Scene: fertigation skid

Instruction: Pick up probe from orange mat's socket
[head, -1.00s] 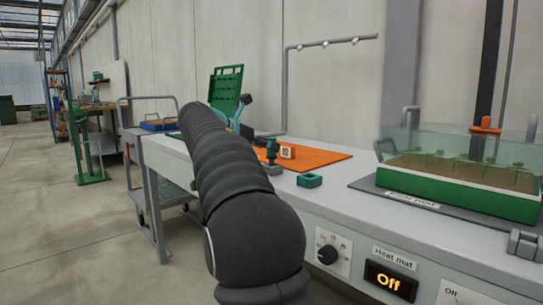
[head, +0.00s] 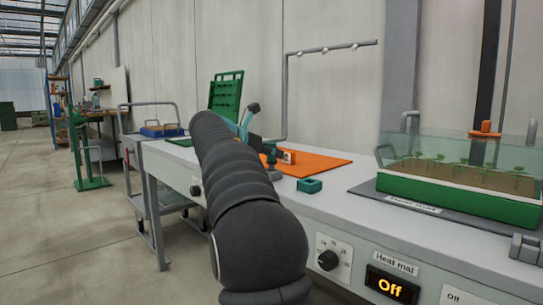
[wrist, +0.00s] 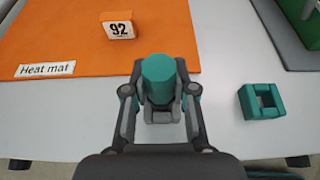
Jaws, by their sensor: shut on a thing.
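The probe (wrist: 159,80) is a teal cylinder with a faceted top, seen from above in the wrist view. My gripper (wrist: 161,112) is shut around it at the near edge of the orange mat (wrist: 60,38). In the head view, the probe (head: 271,157) shows as a small teal piece just right of my dark arm, which hides most of the gripper. I cannot tell whether the probe's lower end is in a socket. A square teal socket block (wrist: 262,101) with an opening stands empty to the right, off the mat; it also shows in the head view (head: 310,185).
An orange block marked 92 (wrist: 118,26) sits on the mat beyond the probe. A green seedling tray (head: 455,190) with a clear cover stands at right. A bent grey pipe (head: 286,95) rises behind the bench. Bare bench lies around the teal block.

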